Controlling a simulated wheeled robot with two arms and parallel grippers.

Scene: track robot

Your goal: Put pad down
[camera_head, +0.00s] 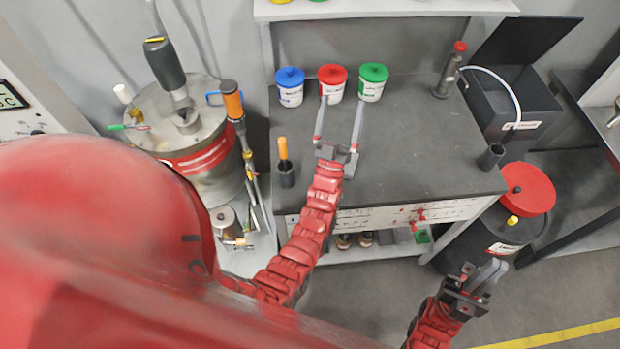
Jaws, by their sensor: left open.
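I cannot make out a pad for certain in the head view. My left gripper (341,104) is open over the dark grey workbench top (420,150), with its two long fingers spread and nothing seen between them. Its fingertips are just in front of the red-lidded can (332,76) and the green-lidded can (373,80). The left fingertip overlaps the lower edge of the red-lidded can, and I cannot tell whether it touches. My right gripper (482,270) is low, in front of the bench near a black drum; its finger gap is unclear.
A blue-lidded can (290,88) stands left of the others. A small cup with an orange-handled tool (284,160) is at the bench's left edge. A steel vessel (205,155) stands left. A black open box (515,105) and a black drum with red lid (500,225) are right.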

